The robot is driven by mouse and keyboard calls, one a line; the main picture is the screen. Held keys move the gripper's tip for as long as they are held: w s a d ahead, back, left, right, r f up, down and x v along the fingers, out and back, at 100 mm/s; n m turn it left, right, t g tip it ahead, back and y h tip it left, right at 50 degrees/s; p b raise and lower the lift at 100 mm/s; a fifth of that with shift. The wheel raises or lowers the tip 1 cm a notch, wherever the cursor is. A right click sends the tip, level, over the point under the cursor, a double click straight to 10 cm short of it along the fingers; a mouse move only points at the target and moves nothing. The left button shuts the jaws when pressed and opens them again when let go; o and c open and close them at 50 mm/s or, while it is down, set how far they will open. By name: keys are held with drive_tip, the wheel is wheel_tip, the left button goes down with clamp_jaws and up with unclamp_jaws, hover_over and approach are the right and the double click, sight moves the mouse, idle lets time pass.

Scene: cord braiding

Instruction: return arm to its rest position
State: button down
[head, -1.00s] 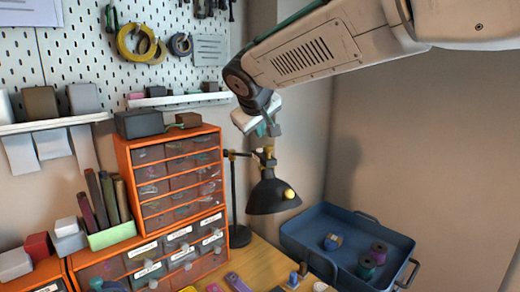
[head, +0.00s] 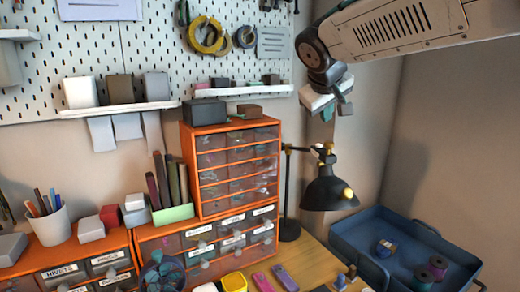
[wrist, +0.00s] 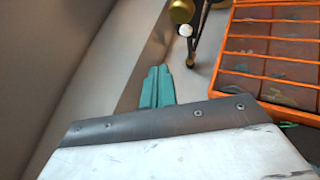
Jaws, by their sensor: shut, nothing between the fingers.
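My gripper (head: 338,108) hangs from the end of my raised arm at the upper right of the head view, in front of the wall and above the black lamp (head: 328,192). Its teal fingers (wrist: 157,86) are together in the wrist view, with nothing held between them. They are clear of the lamp and of the shelves. In the wrist view the lamp's brass joint (wrist: 182,10) shows beyond the fingertips.
An orange drawer cabinet (head: 237,170) stands left of the lamp. A blue tray (head: 365,238) with several spools lies at the lower right. A pegboard (head: 120,50) with shelves covers the back wall. The space around my gripper looks free.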

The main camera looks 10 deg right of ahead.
drive_tip(key=s+d+f+m+g+y, duration=0.1)
drive_tip(key=s+f+g, duration=0.1)
drive_tip(key=s+f, duration=0.4)
drive_tip(key=s+d+f+m+g+y, duration=0.1)
drive_tip(key=s+f, duration=0.5)
drive_tip(key=s, duration=1.1)
drive_tip(key=s+d+f+m+g+y, duration=0.1)
drive_tip(key=s+f+g+y, duration=0.1)
drive_tip(key=s+f, duration=0.4)
drive_tip(key=s+g, duration=0.1)
drive_tip(key=s, duration=0.4)
drive_tip(key=shift+s+f+m+g, duration=0.15)
drive_tip(key=shift+s+m+g, duration=0.15)
